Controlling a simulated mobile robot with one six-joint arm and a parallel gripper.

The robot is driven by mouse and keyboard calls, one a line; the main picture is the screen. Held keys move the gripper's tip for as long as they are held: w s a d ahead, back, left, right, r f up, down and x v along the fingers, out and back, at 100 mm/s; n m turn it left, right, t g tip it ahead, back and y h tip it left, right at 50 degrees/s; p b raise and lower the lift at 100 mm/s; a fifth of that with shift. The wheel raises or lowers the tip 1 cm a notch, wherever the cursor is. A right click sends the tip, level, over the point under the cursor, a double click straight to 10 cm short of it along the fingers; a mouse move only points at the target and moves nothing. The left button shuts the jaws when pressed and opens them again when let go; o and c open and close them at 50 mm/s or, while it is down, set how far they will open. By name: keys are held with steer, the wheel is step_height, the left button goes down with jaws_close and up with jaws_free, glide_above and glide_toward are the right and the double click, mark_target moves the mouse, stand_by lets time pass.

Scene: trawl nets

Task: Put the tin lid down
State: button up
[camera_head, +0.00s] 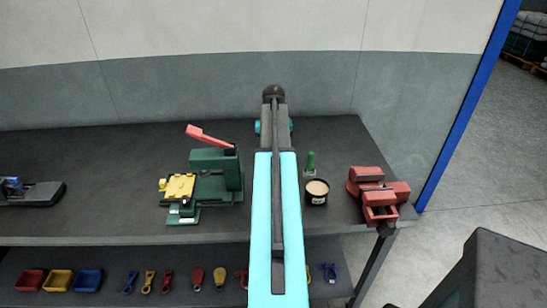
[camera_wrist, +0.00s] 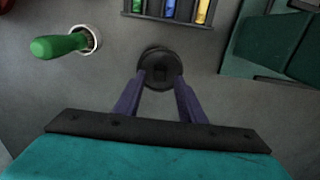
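The tin lid (camera_wrist: 161,70) is a small dark round disc in the wrist view. The two purple fingers of my gripper (camera_wrist: 161,78) are on either side of it, and their tips appear to grip it. A dark shadow shows right at its far edge, so it is close to the grey bench top; I cannot tell if it touches. In the head view my arm hides the fingers and the lid. An open black tin (camera_head: 317,197) with tan contents stands on the bench, right of my arm.
A green-handled tool (camera_wrist: 62,45) stands in a pale ring beside the lid. A rack (camera_wrist: 172,18) of coloured pieces and a green machine (camera_wrist: 275,45) are nearby. A red vise (camera_head: 377,192) is at the bench's right end. Bare bench surrounds the lid.

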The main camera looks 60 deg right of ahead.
step_height(320, 180, up, 9)
steer(key=p, duration=0.5)
steer(key=shift+r, duration=0.2)
stand_by(0.7)
